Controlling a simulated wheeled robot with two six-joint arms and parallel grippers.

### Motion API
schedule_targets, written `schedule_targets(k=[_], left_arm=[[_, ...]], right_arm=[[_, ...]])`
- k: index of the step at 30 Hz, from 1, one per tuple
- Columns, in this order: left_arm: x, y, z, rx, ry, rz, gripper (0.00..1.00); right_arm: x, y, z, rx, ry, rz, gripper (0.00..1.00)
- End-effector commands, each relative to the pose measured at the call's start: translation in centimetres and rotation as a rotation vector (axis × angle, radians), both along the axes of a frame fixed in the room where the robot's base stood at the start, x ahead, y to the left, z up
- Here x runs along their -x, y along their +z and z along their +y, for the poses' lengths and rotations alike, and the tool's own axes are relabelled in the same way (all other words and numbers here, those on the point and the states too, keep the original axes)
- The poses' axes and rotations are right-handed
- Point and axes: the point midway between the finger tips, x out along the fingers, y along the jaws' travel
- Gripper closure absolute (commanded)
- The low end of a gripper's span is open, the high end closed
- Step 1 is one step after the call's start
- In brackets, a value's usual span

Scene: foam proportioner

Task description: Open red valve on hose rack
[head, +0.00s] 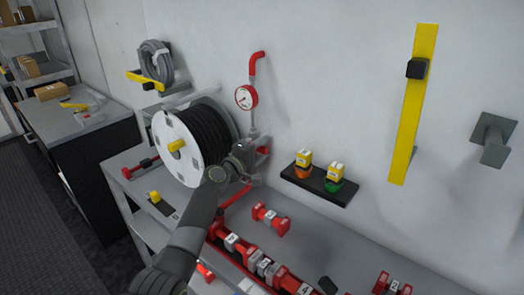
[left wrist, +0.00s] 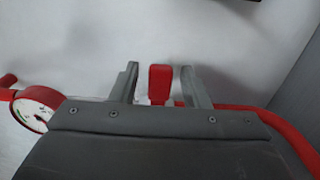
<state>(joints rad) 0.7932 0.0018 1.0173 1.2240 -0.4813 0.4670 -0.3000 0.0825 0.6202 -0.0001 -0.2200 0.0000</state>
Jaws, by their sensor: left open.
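The red valve handle (left wrist: 160,82) stands upright between the two fingers of my left gripper (left wrist: 160,85) in the left wrist view. The fingers are open, with a gap on each side of the handle. In the head view my left gripper (head: 247,158) is at the pipe below the gauge, and a bit of the red handle (head: 264,150) shows just to its right. The valve body is mostly hidden behind my gripper. A red-rimmed pressure gauge (head: 246,97) sits above; it also shows at the left of the left wrist view (left wrist: 37,108). My right gripper is not in view.
A white hose reel (head: 178,148) with black hose stands close to the left of my gripper. A black shelf (head: 318,184) with orange and green yellow-topped items is on the wall to the right. Several red fittings (head: 270,218) lie on the bench below.

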Motion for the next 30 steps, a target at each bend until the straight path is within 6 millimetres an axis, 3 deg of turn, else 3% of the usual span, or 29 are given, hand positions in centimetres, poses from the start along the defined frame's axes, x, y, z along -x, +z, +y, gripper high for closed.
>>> schedule_targets(k=[8, 18, 30], left_arm=[[-0.06, 0.00, -0.07, 0.001, 0.000, 0.001, 0.58], [-0.04, -0.02, -0.05, 0.001, 0.000, 0.001, 1.00], [-0.03, 0.23, -0.04, 0.022, 0.000, 0.017, 1.00]], right_arm=[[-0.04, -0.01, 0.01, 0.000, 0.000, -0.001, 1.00], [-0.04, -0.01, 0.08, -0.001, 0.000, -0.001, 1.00], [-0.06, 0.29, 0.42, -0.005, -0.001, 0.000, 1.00]])
